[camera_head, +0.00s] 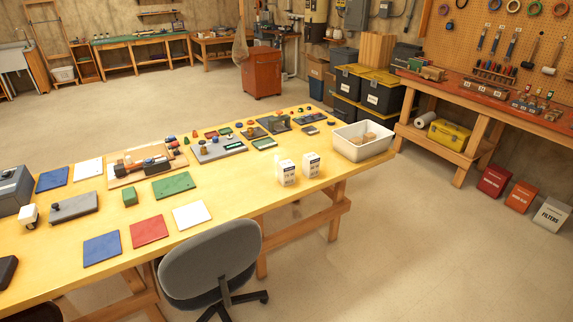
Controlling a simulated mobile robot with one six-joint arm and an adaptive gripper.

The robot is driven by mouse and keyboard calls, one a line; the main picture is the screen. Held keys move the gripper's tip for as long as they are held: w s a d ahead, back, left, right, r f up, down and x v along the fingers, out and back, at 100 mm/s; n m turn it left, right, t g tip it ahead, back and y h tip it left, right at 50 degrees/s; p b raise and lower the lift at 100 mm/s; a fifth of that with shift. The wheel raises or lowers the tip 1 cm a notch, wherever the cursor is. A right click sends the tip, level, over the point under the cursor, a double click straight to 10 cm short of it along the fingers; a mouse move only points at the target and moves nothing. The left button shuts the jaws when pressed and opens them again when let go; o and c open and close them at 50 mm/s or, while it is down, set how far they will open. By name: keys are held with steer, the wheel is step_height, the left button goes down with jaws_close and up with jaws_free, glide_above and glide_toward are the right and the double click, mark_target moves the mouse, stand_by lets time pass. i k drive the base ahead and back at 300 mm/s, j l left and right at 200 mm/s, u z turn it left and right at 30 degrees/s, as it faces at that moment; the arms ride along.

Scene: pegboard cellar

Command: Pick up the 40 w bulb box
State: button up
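Two small white boxes with dark printing stand upright near the front edge of the long yellow table (235,205). The left box (287,175) has a pale shape beside its upper left side, which I cannot make out. The right box (311,167) stands close beside it, with a small gap between them. The printing is too small to read, so I cannot tell which is the 40 w bulb box.
A white bin (348,147) with tan things inside stands at the table's right end. A grey chair (212,262) stands against the table's front. Coloured mats and small parts cover the table's left and back. The floor (400,245) right of the table is clear.

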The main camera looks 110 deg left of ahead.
mark_target(310, 161)
steer(key=u, duration=3.4)
steer(key=i+l, duration=0.1)
steer(key=i, duration=2.75)
steer(key=u, duration=0.05)
